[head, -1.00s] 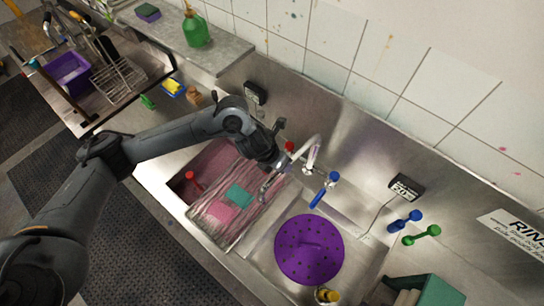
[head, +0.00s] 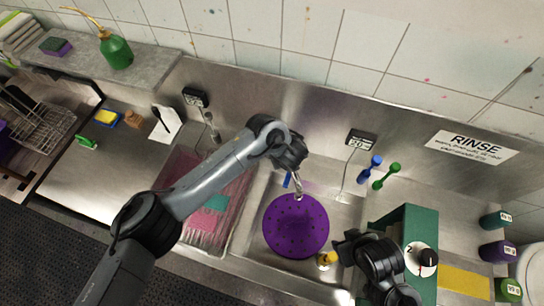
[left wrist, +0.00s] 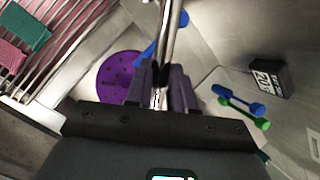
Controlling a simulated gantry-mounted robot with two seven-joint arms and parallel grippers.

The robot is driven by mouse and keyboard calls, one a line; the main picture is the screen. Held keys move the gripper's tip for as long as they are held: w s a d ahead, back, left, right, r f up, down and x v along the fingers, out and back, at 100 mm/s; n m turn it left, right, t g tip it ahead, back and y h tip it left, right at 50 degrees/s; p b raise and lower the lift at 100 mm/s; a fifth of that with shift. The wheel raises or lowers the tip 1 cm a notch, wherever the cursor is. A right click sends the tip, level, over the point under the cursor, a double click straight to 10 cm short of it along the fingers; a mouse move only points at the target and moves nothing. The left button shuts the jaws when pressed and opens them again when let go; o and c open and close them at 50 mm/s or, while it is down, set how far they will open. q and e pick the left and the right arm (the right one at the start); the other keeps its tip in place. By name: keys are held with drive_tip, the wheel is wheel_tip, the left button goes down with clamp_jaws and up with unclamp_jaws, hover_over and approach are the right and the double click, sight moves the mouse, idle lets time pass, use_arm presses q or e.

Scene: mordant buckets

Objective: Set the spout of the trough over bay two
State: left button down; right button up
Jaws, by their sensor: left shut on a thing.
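The spout (head: 298,189) is a bright metal tube. In the head view its tip hangs over the near edge of the back of the right-hand bay (head: 345,205), by the purple perforated disc (head: 296,226). My left gripper (head: 290,160) is at the spout, its fingers mostly hidden by the wrist. In the left wrist view, my left gripper (left wrist: 160,85) is shut on the spout (left wrist: 172,40). The left-hand bay (head: 182,228) has a wire rack and pink contents. Part of my right arm (head: 372,262) shows at lower right; its fingers are not clear.
A blue tap lever (head: 287,180) is close to the spout. A green box (head: 408,222) with a dial stands right of the bay. A yellow-topped item (head: 327,258) is at the bay's front.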

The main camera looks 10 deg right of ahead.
use_arm(q)
drive_tip(key=shift+w+d, duration=0.1)
drive_tip(key=shift+d, duration=0.15)
drive_tip(key=c, duration=1)
unclamp_jaws()
drive_tip(key=shift+o, duration=0.2)
drive_tip(key=shift+s+r, duration=0.2)
drive_tip(key=shift+r, duration=0.25)
drive_tip(key=v, duration=0.4)
drive_tip(key=shift+p+v, duration=2.65)
drive_tip(key=shift+v, duration=0.3)
